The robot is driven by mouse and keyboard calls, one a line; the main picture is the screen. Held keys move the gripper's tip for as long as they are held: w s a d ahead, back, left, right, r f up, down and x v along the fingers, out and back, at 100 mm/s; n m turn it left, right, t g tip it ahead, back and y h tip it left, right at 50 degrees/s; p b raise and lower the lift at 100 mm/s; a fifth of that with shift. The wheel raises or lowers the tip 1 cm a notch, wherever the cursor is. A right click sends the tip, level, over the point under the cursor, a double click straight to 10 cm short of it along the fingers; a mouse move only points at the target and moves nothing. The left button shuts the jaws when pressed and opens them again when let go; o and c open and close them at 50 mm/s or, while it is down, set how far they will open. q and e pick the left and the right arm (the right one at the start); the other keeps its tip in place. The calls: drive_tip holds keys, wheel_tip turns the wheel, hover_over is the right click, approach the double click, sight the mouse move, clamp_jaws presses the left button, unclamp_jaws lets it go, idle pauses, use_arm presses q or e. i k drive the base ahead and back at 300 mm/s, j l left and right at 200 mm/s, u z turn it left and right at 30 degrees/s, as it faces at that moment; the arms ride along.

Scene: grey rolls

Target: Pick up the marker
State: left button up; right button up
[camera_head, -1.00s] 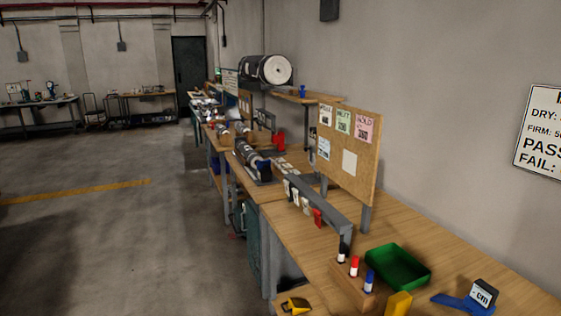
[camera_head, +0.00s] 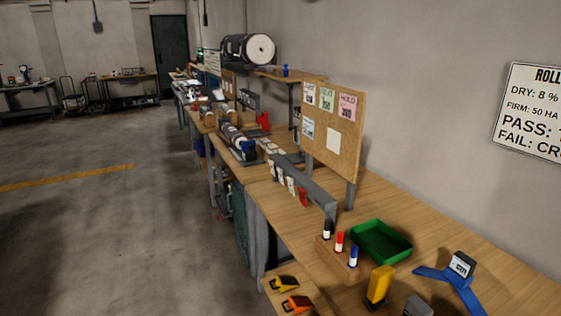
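Three markers stand upright in a wooden block (camera_head: 335,262) on the bench at the lower right. One is black (camera_head: 327,230), one is red (camera_head: 340,242) and one is blue (camera_head: 353,256). They stand in a slanting row, with the black one farthest back. Neither of my grippers shows in this view.
A green tray (camera_head: 381,254) lies right of the markers. A yellow object (camera_head: 379,285) stands in front of it, and a blue stand (camera_head: 452,287) with a small display (camera_head: 461,265) is farther right. A grey rail (camera_head: 309,183) and a cork board (camera_head: 333,133) stand behind. The floor at left is open.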

sight(327, 223)
drive_tip(key=u, duration=3.5)
drive_tip(key=l+z, duration=0.1)
drive_tip(key=z, duration=3.85)
drive_tip(key=i+j+z, duration=0.2)
drive_tip(key=i+j, duration=0.2)
drive_tip(key=j, duration=0.2)
drive_tip(key=i+j+z, duration=0.2)
drive_tip(key=i+j, duration=0.15)
drive_tip(key=j, duration=0.3)
drive_tip(key=i+j+z, duration=0.1)
drive_tip(key=j, duration=0.25)
drive_tip(key=i+j+z, duration=0.1)
drive_tip(key=j, duration=0.25)
drive_tip(key=i, duration=0.1)
